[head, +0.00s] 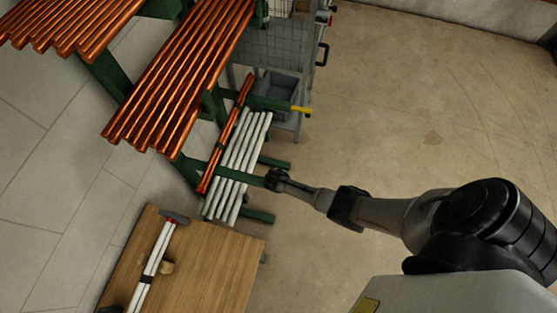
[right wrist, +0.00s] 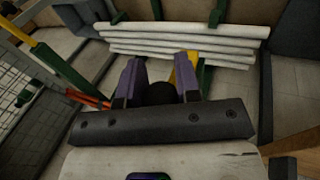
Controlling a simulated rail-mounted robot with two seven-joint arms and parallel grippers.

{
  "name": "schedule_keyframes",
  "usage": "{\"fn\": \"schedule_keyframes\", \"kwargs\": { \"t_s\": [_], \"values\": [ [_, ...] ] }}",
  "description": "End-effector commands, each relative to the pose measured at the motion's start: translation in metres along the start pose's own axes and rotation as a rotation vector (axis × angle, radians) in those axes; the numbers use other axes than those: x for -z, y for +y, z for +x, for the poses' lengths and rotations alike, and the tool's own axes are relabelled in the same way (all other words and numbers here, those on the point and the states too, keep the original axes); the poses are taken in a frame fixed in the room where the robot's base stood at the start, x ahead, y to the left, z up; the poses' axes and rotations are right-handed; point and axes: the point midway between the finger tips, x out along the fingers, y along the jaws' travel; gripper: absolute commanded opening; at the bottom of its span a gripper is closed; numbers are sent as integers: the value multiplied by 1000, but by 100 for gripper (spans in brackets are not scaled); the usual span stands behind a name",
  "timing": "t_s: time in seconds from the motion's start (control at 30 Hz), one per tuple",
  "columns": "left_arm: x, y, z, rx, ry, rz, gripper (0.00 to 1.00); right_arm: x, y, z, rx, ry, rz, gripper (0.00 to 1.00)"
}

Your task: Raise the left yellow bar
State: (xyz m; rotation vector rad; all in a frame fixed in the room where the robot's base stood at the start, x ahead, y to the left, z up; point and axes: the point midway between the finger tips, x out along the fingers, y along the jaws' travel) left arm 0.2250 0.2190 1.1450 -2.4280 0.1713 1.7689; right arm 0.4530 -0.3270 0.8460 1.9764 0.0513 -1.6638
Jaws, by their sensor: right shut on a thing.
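My right gripper (head: 274,180) reaches in from the right to the front end of a green rack arm. In the right wrist view its two purple fingers (right wrist: 152,85) are shut on a yellow bar (right wrist: 185,72), which is mostly hidden by the gripper. In the head view the gripper covers this bar. A second yellow bar (head: 301,111) sticks out from the end of another green arm, higher in the head view; it also shows at the left of the right wrist view (right wrist: 20,26). My left gripper is out of view.
White pipes (head: 238,165) and copper pipes (head: 225,135) lie across the green arms beside my right gripper. A wooden table (head: 215,270) with white rods stands below. A mesh cart (head: 275,50) stands above. The floor to the right is clear.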

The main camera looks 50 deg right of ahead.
Motion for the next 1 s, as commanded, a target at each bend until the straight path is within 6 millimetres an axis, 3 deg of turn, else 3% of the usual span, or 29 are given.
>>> {"fn": "schedule_keyframes", "kwargs": {
  "t_s": [0.47, 0.5, 0.7, 1.0],
  "values": [
    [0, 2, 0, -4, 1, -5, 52, -1, 0, 1, 0, -13, -5, 0],
    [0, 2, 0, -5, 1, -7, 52, -1, 0, 1, 0, -12, -5, 35],
    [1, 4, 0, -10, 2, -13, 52, -1, 0, 1, 0, -11, -4, 54],
    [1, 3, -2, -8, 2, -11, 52, 0, 0, -2, 0, -10, -4, 55]
  ]
}}
